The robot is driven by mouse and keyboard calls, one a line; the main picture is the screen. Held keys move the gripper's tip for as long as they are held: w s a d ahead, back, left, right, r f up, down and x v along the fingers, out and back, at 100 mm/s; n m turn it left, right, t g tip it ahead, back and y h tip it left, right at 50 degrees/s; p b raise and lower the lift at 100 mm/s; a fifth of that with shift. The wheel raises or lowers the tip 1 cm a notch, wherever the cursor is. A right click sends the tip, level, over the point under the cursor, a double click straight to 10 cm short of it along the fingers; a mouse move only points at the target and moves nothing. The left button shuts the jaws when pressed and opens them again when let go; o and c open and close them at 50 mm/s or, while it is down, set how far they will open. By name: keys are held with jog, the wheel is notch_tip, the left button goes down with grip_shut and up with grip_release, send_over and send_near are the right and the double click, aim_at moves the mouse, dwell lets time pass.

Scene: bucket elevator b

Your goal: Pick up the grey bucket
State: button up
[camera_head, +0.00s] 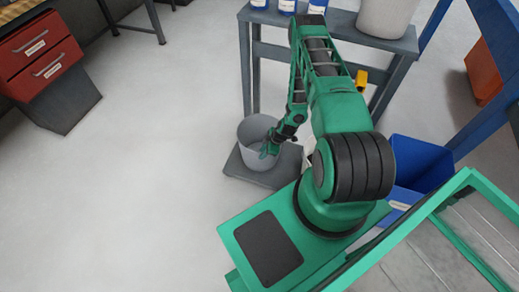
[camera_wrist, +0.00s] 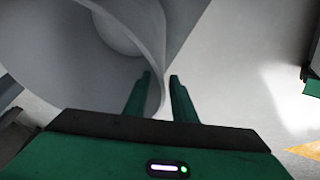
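A grey bucket (camera_head: 250,157) stands upright on a low dark grey platform (camera_head: 284,173); its open top faces up. My gripper (camera_head: 266,150) reaches down at the right side of the bucket's rim. In the wrist view the bucket (camera_wrist: 105,55) fills the upper left, and its wall runs down between the two green fingers of my gripper (camera_wrist: 160,80). One finger is on the inner side of the wall and the other on the outer side. A gap shows between the wall and the outer finger, so the gripper is open around the rim.
A grey table (camera_head: 345,30) with blue-and-white containers (camera_head: 288,6) and a large light grey bin (camera_head: 387,14) stands behind. A blue bin (camera_head: 418,160) is at the right. Red drawers (camera_head: 40,60) stand far left. The floor at the left is clear.

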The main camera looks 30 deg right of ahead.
aim_at(258, 156)
jog(key=shift+a+x, duration=0.15)
jog(key=shift+x, duration=1.2)
jog(key=shift+a+x, duration=0.15)
jog(key=shift+x, duration=1.15)
jog(key=shift+w+r, duration=0.1)
grip_shut()
